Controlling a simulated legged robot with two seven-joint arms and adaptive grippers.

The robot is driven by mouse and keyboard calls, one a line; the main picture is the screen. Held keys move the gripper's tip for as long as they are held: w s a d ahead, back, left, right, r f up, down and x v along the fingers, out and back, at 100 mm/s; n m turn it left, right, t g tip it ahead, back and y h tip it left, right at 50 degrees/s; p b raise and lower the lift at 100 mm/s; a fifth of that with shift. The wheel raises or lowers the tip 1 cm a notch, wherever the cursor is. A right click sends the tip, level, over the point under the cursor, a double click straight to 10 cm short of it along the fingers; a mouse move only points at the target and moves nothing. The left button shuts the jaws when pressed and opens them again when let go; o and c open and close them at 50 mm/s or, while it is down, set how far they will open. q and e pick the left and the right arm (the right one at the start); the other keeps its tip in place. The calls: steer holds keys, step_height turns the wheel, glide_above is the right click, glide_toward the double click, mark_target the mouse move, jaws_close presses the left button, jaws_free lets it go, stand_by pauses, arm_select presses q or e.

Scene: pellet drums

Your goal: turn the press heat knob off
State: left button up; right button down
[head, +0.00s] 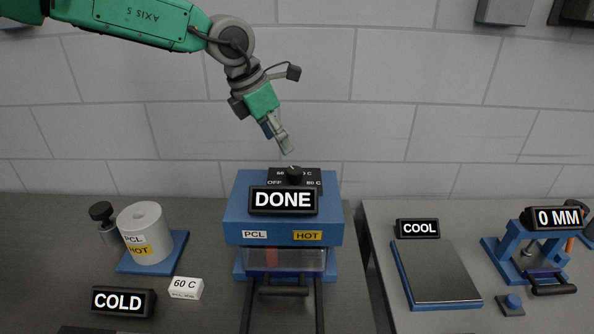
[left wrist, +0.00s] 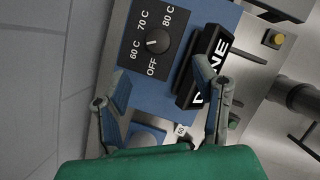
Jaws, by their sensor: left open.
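The black heat knob (head: 294,174) is on a dark dial plate on top of the blue press (head: 236,218), behind the DONE sign (head: 283,200). In the left wrist view the knob (left wrist: 157,42) is ringed by OFF, 60 C, 70 C and 80 C; its white mark appears to point toward 60 C. My left gripper (head: 287,147) hangs above the knob, apart from it, and points down. In the left wrist view its fingers (left wrist: 163,78) are spread, with nothing between them and the knob beyond the tips. My right gripper is not in view.
A white PCL spool (head: 148,244) on a blue base, a COLD sign (head: 123,302) and a 60 C block (head: 186,288) are at left. A COOL plate (head: 437,274) and a blue 0 MM device (head: 510,248) are at right. A grey block wall stands behind.

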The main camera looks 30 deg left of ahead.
mark_target(291, 169)
arm_select(q)
steer(key=x, duration=0.4)
steer(key=d+x, duration=0.1)
steer(key=x, duration=0.1)
steer(key=shift+w, duration=0.2)
steer(key=f, duration=0.2)
steer(key=w+f+p, duration=0.1)
steer(key=f, duration=0.1)
steer(key=shift+a, duration=0.4)
steer(key=shift+w+a+f, duration=0.15)
steer(key=shift+a+f, duration=0.15)
steer(key=shift+f, duration=0.15)
steer(key=shift+d, duration=0.1)
steer(key=shift+w+d, duration=0.1)
steer(key=shift+d, duration=0.65)
steer(key=c, duration=0.4)
steer(key=shift+d+r, duration=0.1)
steer(key=shift+d, duration=0.05)
steer(key=c, duration=0.7)
steer(key=shift+c, duration=0.2)
steer(key=shift+a, duration=0.45)
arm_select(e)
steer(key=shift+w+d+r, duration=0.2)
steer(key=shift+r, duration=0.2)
